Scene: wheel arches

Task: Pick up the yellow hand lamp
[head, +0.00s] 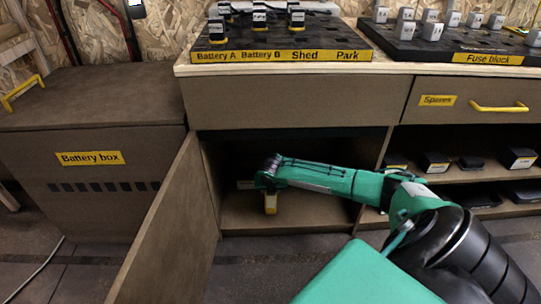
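My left gripper is not in view.
The cabinet door (165,235) stands open on the left. The battery box (92,190) is beyond it. Shelves (470,177) with several dark boxes are at right. The compartment floor beside the lamp looks clear.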

